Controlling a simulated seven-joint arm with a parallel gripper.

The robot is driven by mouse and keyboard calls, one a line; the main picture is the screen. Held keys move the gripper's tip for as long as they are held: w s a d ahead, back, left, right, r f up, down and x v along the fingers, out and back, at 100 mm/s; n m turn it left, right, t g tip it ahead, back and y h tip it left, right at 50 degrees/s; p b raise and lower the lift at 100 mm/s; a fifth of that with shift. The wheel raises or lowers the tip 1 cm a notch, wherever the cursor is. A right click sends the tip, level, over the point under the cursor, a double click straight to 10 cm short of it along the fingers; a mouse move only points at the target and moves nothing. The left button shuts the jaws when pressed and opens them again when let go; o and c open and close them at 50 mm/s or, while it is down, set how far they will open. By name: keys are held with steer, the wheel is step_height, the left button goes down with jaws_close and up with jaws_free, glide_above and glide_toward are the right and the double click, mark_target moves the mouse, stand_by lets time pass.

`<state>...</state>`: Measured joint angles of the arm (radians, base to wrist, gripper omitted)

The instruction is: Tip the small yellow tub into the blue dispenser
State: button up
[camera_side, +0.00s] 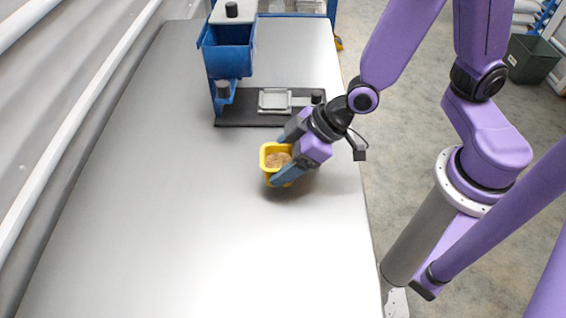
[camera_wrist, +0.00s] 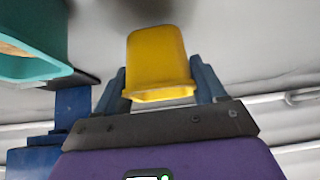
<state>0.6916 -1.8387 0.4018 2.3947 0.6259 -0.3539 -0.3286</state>
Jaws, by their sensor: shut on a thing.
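The small yellow tub (camera_side: 267,171) is upright in the side view, with brown, grainy substrate (camera_side: 279,160) inside. My gripper (camera_side: 280,162) is shut on the tub, one finger on each side. In the wrist view the tub (camera_wrist: 156,62) sits between the two blue-grey fingers of my gripper (camera_wrist: 158,85). I cannot tell whether the tub touches the table or hangs just above it. The blue dispenser (camera_side: 229,58) stands farther back, with an open-looking blue hopper on a blue post. The inside of the hopper is hard to see.
A black base plate (camera_side: 235,110) under the dispenser carries a square metal tray (camera_side: 274,101). In the wrist view a teal container (camera_wrist: 30,62) with tan contents shows at upper left. The grey table (camera_side: 170,230) is clear in front and to the left.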

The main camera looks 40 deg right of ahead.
steer(key=shift+r, duration=1.8)
